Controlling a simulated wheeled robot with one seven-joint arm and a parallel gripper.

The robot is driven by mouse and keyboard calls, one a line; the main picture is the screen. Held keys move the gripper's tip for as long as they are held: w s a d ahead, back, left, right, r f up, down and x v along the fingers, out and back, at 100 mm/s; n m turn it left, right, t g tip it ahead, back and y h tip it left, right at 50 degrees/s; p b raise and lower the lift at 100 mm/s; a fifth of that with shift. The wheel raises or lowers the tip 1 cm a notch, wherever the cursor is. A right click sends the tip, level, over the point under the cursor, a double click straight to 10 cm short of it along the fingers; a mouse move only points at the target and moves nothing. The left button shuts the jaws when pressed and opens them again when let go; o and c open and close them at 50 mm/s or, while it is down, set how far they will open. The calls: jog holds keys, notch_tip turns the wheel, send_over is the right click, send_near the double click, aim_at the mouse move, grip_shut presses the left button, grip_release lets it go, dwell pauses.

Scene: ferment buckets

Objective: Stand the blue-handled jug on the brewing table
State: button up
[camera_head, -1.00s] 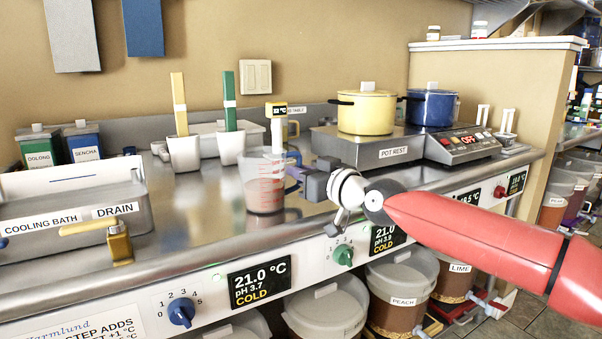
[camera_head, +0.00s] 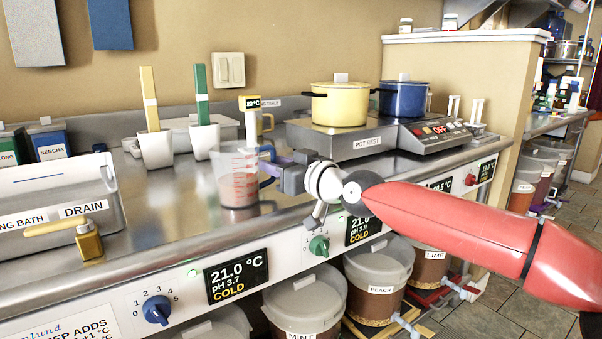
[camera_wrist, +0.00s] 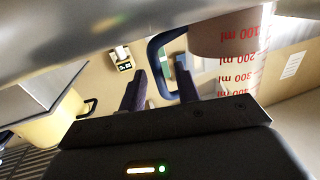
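The clear jug (camera_head: 236,181) with red markings and a blue handle (camera_head: 269,168) stands upright on the steel counter (camera_head: 185,225), in front of two white cups. My gripper (camera_head: 278,168) is at the jug's right side, at handle height. In the wrist view the jug (camera_wrist: 228,45) is upper right, and its blue handle (camera_wrist: 154,50) loops between and beyond my two fingers (camera_wrist: 160,82). The fingers are apart, with a gap beside the handle; contact is not clear. A partly hidden label ending in "TABLE" (camera_head: 271,102) is on the back ledge.
A cooling bath (camera_head: 105,195) with a drain tap (camera_head: 88,240) is left. Lidded buckets (camera_head: 305,300) sit below.

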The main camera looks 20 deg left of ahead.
jog(key=b+v, duration=0.1)
jog(key=v, duration=1)
